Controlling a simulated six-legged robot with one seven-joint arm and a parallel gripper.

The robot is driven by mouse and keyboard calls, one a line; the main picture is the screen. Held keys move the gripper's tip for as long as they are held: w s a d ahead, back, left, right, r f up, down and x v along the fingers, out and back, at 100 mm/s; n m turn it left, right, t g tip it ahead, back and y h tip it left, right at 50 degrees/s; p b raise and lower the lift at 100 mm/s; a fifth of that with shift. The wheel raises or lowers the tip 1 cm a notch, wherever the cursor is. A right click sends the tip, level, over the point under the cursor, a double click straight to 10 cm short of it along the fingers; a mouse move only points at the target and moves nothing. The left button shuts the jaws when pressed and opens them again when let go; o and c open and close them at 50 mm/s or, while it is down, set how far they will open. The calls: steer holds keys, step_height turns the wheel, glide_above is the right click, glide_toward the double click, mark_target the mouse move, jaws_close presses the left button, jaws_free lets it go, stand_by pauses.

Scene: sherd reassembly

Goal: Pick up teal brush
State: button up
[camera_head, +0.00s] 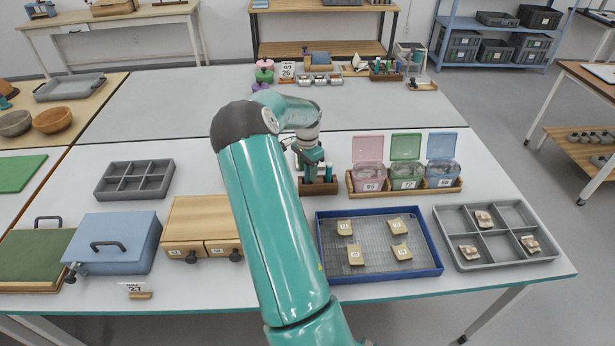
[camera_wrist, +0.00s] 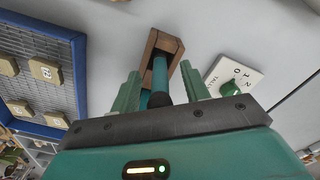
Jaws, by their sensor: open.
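A small wooden holder (camera_head: 318,187) stands near the middle of the table with upright teal-handled tools in it. One teal brush (camera_head: 329,173) shows at its right side. In the wrist view the holder (camera_wrist: 165,42) lies ahead, with a teal handle (camera_wrist: 159,72) with a dark end between my fingers. My gripper (camera_wrist: 162,88) is open, one finger on each side of that handle, and I see no clear contact. In the head view my gripper (camera_head: 311,160) is just above the holder and partly hides its contents. Bristles are not visible.
Right of the holder, a wooden rack (camera_head: 405,187) carries pink, green and blue lidded boxes. A blue-rimmed tray (camera_head: 436,262) with tagged sherds is in front, a grey sectioned tray (camera_head: 505,253) to its right. A white knob panel (camera_wrist: 232,76) shows beside the holder.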

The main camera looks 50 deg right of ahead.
jaws_close()
stand_by(0.3)
